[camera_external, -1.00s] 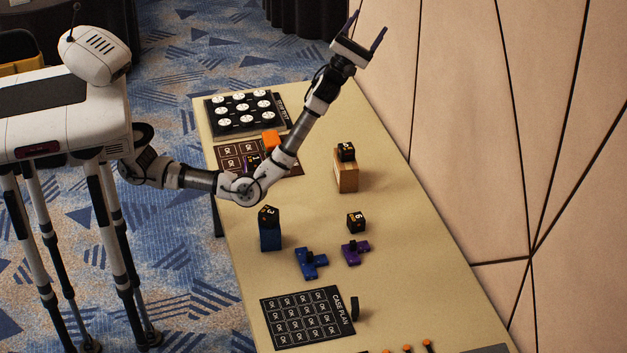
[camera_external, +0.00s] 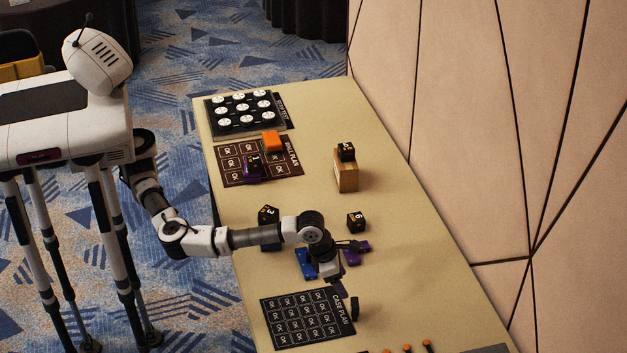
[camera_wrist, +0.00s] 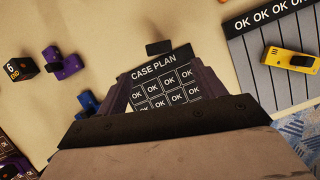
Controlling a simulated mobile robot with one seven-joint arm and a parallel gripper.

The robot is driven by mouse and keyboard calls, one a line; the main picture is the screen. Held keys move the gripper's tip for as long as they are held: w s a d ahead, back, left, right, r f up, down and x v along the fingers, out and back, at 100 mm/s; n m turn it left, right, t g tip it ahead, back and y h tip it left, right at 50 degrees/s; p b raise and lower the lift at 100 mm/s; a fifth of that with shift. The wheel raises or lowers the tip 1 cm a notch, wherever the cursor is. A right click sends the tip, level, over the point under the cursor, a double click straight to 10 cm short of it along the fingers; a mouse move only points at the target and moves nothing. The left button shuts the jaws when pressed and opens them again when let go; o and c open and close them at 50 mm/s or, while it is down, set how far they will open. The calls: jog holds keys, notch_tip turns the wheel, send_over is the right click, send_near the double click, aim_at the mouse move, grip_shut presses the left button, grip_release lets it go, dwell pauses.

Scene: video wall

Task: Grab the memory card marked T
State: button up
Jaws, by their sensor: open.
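I cannot make out a T on anything in these views. A small dark upright piece (camera_external: 355,307) stands beside the black CASE PLAN mat (camera_external: 288,334); no marking on it is legible, and I cannot tell whether it is the memory card. It also shows in the wrist view (camera_wrist: 159,47), beyond the edge of the mat (camera_wrist: 150,72). My gripper (camera_external: 332,281) points down above the table, by the mat's far edge. In the wrist view my gripper's purple fingers (camera_wrist: 168,88) are apart with the mat showing between them. I see nothing held.
A blue piece (camera_external: 304,262) and a purple piece (camera_external: 362,246) lie by my gripper, near a cube marked 6 (camera_external: 357,222). A wooden block (camera_external: 346,177) stands farther back. In the wrist view, a yellow item (camera_wrist: 288,60) lies on an OK board (camera_wrist: 262,72) at right.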

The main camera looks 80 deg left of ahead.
aim_at(355, 302)
jog(key=p+x, duration=0.2)
jog(key=x, duration=1.1)
jog(key=shift+w+a+p, duration=0.1)
jog(key=shift+w+p, duration=0.05)
jog(key=shift+p, duration=0.25)
jog(key=c, duration=1)
jog(key=shift+c, duration=0.3)
jog(key=shift+r, duration=0.1)
